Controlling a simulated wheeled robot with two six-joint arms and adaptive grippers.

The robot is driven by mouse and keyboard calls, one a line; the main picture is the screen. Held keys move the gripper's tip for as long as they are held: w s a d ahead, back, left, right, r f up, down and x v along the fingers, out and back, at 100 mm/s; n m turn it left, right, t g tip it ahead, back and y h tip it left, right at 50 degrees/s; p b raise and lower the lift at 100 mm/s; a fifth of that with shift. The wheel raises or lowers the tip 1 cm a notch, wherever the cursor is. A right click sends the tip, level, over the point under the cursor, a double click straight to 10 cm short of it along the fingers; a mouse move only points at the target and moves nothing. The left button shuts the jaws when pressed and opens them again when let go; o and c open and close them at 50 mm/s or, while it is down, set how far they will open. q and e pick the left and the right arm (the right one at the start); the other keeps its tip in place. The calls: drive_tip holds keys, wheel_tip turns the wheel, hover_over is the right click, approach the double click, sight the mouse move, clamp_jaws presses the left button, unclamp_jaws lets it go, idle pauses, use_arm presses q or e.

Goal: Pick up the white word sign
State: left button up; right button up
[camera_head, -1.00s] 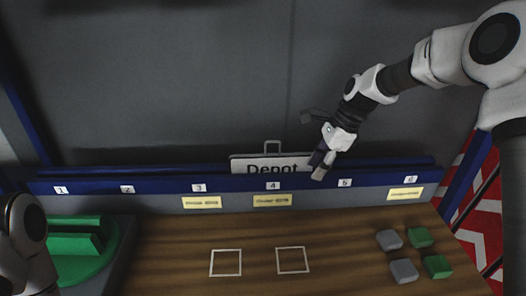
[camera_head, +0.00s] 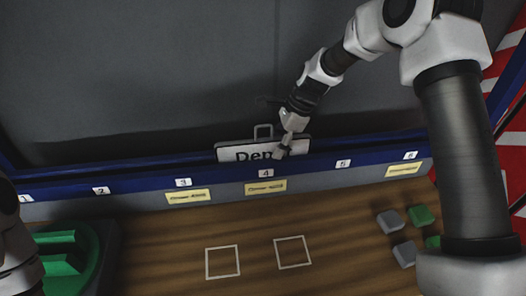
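The white word sign (camera_head: 234,154) stands upright in the blue rack behind the label numbered 4. It has black lettering, of which "Dep" shows, and a grey loop handle (camera_head: 263,129) on top. My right gripper (camera_head: 284,150) is in front of the sign's right part and hides the end of the word. Its fingers are small and dark here, so I cannot tell whether they are open or shut, or whether they touch the sign. My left arm shows only in part at the lower left edge, and its gripper is out of view.
The blue rack (camera_head: 140,184) runs across the back with numbered slots and yellow labels. Grey blocks (camera_head: 390,221) and green blocks (camera_head: 421,215) lie at the right of the wooden table (camera_head: 330,215). A green holder (camera_head: 58,250) is at the left. Two white outlined squares are empty.

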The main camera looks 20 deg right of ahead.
drive_tip(key=shift+s, duration=0.15)
drive_tip(key=shift+s+r, duration=0.2)
drive_tip(key=shift+s, duration=0.05)
clamp_jaws()
drive_tip(key=shift+w, duration=0.15)
drive_tip(key=shift+r, duration=0.3)
wheel_tip(320, 180, up, 9)
drive_tip(key=shift+r+b, duration=0.15)
drive_tip(key=shift+b, duration=0.55)
drive_tip(key=shift+w, duration=0.1)
